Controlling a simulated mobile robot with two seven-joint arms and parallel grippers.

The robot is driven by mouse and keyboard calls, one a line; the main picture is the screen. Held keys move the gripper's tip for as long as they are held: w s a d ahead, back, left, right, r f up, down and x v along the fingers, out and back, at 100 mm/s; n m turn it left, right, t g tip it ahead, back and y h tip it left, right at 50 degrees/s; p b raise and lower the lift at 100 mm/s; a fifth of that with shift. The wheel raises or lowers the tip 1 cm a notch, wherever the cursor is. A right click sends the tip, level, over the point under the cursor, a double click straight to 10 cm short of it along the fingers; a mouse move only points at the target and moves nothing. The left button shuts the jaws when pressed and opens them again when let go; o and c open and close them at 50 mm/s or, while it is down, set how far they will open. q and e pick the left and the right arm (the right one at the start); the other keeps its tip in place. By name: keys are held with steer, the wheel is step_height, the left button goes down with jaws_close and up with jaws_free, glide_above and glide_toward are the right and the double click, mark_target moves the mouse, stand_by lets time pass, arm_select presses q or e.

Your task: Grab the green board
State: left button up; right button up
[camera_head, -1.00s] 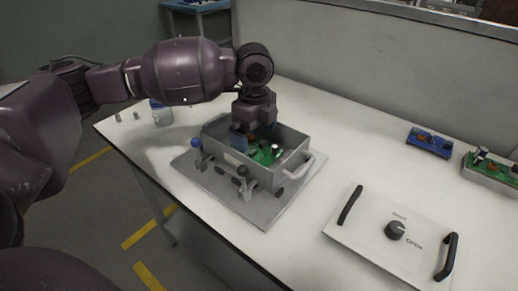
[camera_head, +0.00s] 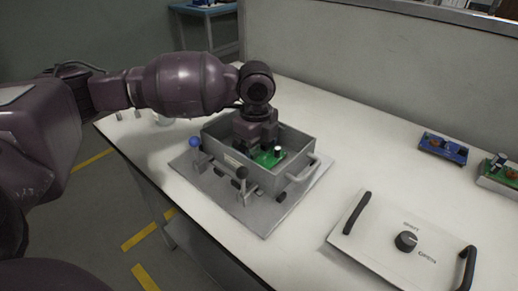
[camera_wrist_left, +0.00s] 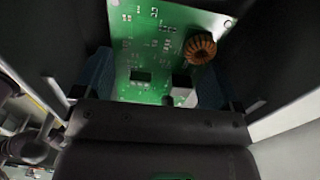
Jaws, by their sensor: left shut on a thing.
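The green board (camera_head: 268,158) is inside the grey metal box (camera_head: 312,152) on the table. In the left wrist view the board (camera_wrist_left: 150,45) fills the space between two blue finger pads, with a copper coil and other parts on it. My left gripper (camera_head: 257,146) reaches down into the box from above and is shut on the board; it also shows in the left wrist view (camera_wrist_left: 155,80). The board's far end and the lower fingertips are partly hidden by the gripper and box walls. My right gripper is in neither view.
The box sits on a grey base plate (camera_head: 268,225) with clamps and a blue knob (camera_head: 195,141). A white panel (camera_head: 375,240) with two black handles lies at right. A blue board (camera_head: 443,148) and another green board (camera_head: 500,168) lie at far right.

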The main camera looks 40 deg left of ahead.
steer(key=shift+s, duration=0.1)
arm_select(q)
steer(key=shift+r+p, duration=3.1)
steer(key=shift+r, duration=6.85)
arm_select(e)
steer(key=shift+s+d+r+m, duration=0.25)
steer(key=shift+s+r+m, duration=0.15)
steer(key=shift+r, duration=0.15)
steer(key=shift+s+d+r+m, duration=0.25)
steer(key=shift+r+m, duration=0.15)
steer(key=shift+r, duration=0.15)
